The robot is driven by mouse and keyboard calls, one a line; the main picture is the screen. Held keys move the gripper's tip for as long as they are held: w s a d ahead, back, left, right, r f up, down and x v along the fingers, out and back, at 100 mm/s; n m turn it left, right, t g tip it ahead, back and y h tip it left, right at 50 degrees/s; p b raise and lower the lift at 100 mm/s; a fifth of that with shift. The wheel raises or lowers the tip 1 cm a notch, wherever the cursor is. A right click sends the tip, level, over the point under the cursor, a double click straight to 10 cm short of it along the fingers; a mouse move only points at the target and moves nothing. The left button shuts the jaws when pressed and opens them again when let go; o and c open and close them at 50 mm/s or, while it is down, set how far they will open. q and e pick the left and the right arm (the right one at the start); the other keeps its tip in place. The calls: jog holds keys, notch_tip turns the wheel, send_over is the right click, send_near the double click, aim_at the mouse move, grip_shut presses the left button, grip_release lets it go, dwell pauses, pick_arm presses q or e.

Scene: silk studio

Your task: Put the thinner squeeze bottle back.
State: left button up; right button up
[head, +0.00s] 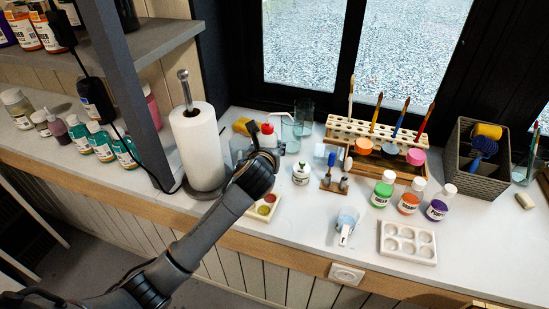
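A white squeeze bottle with a red cap (267,129) and a pale spout stands out just behind the end of my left arm in the head view. It may be the thinner bottle; no label is readable. My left gripper (265,160) is over the counter, in front of this bottle. The wrist hides the fingers and the bottle's lower part, so I cannot tell whether they touch or whether the gripper is open. A small white bottle with a green mark (301,174) stands to the right. My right gripper is not in view.
A paper towel roll (198,145) stands left of my gripper. A brush rack (375,135), paint jars (408,203), a white palette (408,243), a measuring cup (346,222) and a grey basket (475,163) stand right. Shelf bottles (103,141) line the left.

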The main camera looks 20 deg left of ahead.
pick_arm(q)
jog(key=w+f, duration=0.3)
jog(key=shift+d+f, duration=0.2)
jog(key=shift+f, duration=1.7)
jog(key=o, duration=0.9)
jog(key=shift+f, duration=0.1)
jog(key=shift+c, duration=0.2)
jog(key=shift+s+d+r, duration=0.1)
jog(key=shift+s+r, duration=0.05)
jog(key=shift+r, duration=0.05)
jog(key=v, duration=1.1)
jog(key=shift+s, duration=0.35)
